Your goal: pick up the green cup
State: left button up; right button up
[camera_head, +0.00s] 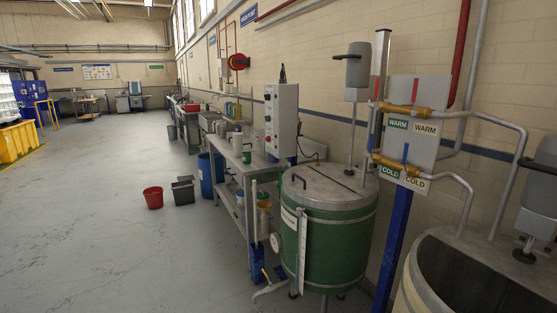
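A small green cup (247,155) stands on the grey metal bench (243,170) along the right-hand wall, some way ahead. It is small in the head view, so its handle and details cannot be made out. It stands in front of the white control box, beside pale containers. Neither of my grippers shows in the head view.
A large green drum (335,240) with a grey lid stands near, in front of the bench. A red bucket (153,197), a dark grey bin (183,190) and a blue barrel (206,175) stand on the floor. The floor (90,240) at left is open.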

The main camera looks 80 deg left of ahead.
aim_at(247, 158)
jog(key=u, duration=2.75)
jog(key=i+j+u, duration=0.2)
jog(key=i, duration=0.3)
jog(key=i+j+u, duration=0.15)
jog(key=i, duration=1.85)
